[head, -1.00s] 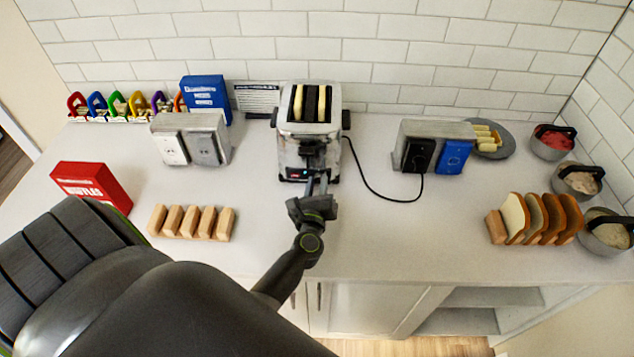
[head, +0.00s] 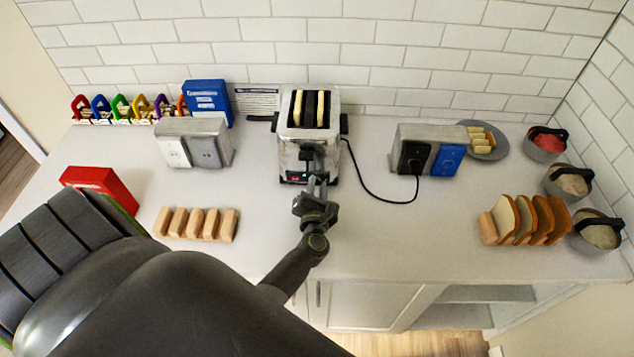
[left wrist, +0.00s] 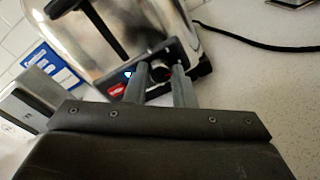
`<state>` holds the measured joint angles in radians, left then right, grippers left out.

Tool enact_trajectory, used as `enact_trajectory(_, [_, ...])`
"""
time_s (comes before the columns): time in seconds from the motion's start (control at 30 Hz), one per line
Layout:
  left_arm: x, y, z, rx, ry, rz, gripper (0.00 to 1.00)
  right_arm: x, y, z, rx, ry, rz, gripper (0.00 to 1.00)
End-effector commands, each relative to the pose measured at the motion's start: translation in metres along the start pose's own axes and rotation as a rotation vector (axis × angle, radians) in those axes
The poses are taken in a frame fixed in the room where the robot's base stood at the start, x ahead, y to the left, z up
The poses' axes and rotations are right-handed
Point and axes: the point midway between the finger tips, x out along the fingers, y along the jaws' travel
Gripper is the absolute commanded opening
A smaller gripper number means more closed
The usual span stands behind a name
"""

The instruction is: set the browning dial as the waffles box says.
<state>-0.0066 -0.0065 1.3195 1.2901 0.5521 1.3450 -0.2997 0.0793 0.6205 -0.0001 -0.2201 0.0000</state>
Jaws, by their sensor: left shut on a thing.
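The chrome toaster (head: 308,130) stands against the tiled wall with two pale slices in its slots. Its dark front panel (left wrist: 115,82) shows a red light and a small blue-white mark. My left gripper (head: 318,183) is at the lower front of the toaster. In the left wrist view its fingers (left wrist: 160,82) are closed around the dark dial, which they mostly hide; its pointer cannot be read. A blue box (head: 207,100) stands at the back left and a red box (head: 100,185) lies at the left; I cannot read which is waffles. My right gripper is out of view.
A printed card (head: 257,100) stands left of the toaster. A black cord runs from the toaster to the right outlet block (head: 430,140). Another outlet block (head: 193,140), an empty wooden rack (head: 197,224) and a bread rack (head: 525,220) flank it. The counter's middle front is clear.

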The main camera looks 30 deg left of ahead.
Motion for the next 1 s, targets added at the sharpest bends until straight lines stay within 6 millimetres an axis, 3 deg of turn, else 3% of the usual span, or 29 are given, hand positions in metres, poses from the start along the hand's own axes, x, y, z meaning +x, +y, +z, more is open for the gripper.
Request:
enact_trajectory(0.3, [0.0,-0.0009,0.0013,0.298,0.019,0.015,0.0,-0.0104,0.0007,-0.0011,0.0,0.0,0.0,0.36])
enact_trajectory(1.0, [0.0004,-0.003,0.0004,0.949,0.058,0.052,0.0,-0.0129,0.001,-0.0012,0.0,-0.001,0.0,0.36])
